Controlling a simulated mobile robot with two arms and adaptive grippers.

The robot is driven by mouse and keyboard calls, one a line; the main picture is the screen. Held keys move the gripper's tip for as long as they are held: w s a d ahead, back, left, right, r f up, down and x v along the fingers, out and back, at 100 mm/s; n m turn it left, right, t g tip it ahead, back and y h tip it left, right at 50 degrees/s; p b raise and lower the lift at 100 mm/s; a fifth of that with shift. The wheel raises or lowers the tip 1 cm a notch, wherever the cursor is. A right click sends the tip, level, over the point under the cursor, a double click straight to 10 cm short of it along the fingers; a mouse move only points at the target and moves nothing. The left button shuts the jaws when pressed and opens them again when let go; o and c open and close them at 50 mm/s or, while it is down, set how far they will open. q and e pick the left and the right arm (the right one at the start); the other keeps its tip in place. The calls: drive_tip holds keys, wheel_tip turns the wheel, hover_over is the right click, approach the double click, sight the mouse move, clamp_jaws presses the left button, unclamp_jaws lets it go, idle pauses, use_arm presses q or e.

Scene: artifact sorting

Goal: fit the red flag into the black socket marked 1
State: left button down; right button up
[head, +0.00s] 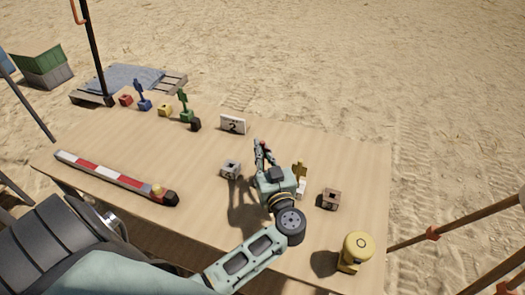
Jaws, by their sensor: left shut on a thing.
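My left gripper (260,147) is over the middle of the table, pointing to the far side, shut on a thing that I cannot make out. I cannot pick out the red flag; the gripper and arm may hide it. A small black block (195,124), which may be the black socket, sits at the far left of the table, just right of the green flag's base. No number can be read on it. The gripper is to its right and nearer to me, well apart from it. My right gripper is not in view.
A blue flag (141,92), a green flag (184,103), red (125,100) and yellow (164,109) blocks and a sign reading 2 (233,124) line the far side. A grey block (230,169), brown block (331,199), yellow lantern (355,251) and striped bar (110,177) are nearer.

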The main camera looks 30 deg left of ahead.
sight(263, 161)
use_arm(q)
drive_tip(key=shift+f+b, duration=0.55)
drive_tip(key=shift+f, duration=0.95)
drive_tip(key=c, duration=1.8)
unclamp_jaws()
drive_tip(key=shift+s+d, duration=0.15)
drive_tip(key=shift+d, duration=0.05)
drive_tip(key=v, duration=1.1)
drive_tip(key=shift+s+d, duration=0.2)
